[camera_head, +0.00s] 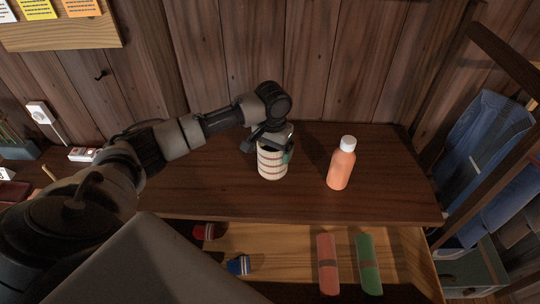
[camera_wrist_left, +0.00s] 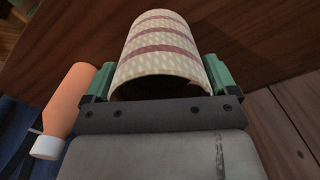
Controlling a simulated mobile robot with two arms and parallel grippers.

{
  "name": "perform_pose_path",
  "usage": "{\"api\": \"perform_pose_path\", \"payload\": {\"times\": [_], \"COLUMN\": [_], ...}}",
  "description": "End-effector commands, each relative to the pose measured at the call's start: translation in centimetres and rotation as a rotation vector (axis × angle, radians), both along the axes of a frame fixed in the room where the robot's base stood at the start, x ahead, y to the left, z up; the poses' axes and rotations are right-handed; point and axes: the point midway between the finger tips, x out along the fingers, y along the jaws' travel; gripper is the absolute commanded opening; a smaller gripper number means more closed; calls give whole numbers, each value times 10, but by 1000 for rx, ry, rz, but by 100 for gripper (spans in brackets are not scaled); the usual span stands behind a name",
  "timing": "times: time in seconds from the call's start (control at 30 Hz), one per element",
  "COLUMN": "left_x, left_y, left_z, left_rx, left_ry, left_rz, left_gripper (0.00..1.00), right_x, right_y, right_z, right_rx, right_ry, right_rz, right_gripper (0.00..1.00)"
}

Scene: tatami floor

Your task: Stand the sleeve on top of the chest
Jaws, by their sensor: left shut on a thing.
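The sleeve (camera_head: 272,163) is a hollow cream tube with reddish-brown bands. In the head view it is upright over the middle of the chest's dark wooden top (camera_head: 220,190); I cannot tell whether its lower end touches the wood. My left gripper (camera_head: 273,146) is shut on it near its upper end. In the left wrist view the green finger pads sit on either side of the sleeve (camera_wrist_left: 160,42), whose near opening is dark. My right gripper is not in view.
An orange bottle (camera_head: 342,166) with a white cap stands right of the sleeve. Below, an open drawer (camera_head: 285,248) holds an orange roll (camera_head: 328,262), a green roll (camera_head: 369,262) and small red and blue items. A plank wall (camera_head: 310,60) stands behind.

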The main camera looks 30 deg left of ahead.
Motion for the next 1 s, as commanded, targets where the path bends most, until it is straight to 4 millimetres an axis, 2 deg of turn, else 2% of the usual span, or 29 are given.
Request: {"api": "perform_pose_path", "payload": {"times": [0.17,0.3,0.43,0.8,0.83,0.9,1.0], "left_x": [-3,-3,-3,-3,-3,-3,-3], "left_y": [7,7,7,7,7,7,7], "left_z": [-10,-30,-43,-48,-47,-47,-47], "left_rx": [0,0,1,-1,0,0,0], "left_ry": [2,4,0,0,0,-1,-1], "left_rz": [-1,0,0,-1,-1,-1,-1], "left_gripper": [64,64,64,64,92,100,100], "right_x": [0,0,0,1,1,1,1], "right_y": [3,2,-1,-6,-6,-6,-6], "right_z": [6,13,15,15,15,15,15], "right_rx": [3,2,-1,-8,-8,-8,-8], "right_ry": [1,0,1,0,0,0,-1], "right_rz": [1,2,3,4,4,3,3], "right_gripper": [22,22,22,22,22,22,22]}}
